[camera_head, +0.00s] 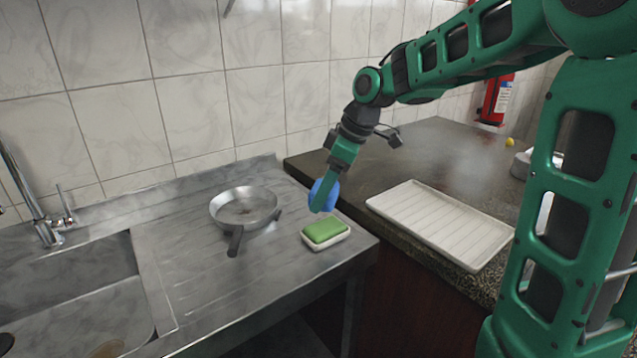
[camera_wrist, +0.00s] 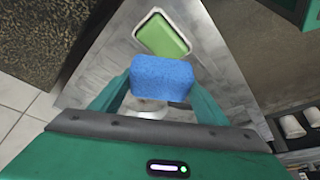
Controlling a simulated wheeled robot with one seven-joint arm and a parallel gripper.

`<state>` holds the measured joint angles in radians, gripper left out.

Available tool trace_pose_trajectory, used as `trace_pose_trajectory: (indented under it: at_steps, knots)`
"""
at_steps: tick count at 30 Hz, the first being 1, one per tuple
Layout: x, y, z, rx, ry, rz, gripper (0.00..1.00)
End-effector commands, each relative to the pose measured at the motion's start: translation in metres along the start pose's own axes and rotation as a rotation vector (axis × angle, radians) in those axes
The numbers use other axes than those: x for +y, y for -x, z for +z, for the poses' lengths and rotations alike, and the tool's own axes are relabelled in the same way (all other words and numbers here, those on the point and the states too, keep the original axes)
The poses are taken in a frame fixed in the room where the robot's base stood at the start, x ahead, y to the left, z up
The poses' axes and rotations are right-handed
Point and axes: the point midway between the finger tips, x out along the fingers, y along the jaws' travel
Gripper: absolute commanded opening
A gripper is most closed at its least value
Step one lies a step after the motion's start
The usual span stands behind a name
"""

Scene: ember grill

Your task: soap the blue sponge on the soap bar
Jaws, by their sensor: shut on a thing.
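My gripper (camera_head: 323,195) is shut on a blue sponge (camera_head: 318,192) and holds it above the steel drainboard. The sponge also shows between my fingers in the wrist view (camera_wrist: 161,79). A green soap bar (camera_head: 325,231) lies in a white soap dish (camera_head: 341,238) near the right end of the drainboard. The sponge is above and behind the soap in the head view, apart from it. In the wrist view the green soap (camera_wrist: 163,36) shows just beyond the sponge.
A metal pan (camera_head: 245,207) stands left of the soap on the drainboard. A sink (camera_head: 75,300) with a faucet (camera_head: 45,215) is at the left. A white ribbed tray (camera_head: 440,222) lies on the dark counter (camera_head: 400,160) at the right. A red extinguisher (camera_head: 495,98) is at the back wall.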

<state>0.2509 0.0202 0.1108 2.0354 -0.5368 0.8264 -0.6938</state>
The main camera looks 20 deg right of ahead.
Motion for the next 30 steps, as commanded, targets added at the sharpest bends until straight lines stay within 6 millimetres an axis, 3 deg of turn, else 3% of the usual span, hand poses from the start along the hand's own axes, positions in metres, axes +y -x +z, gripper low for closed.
trace_pose_trajectory:
  at_steps: [18,30]
  knots:
    - [0.001,-0.044,0.021,0.0,-0.004,0.0,0.5]
    - [0.001,-0.054,0.025,0.0,-0.003,0.002,0.5]
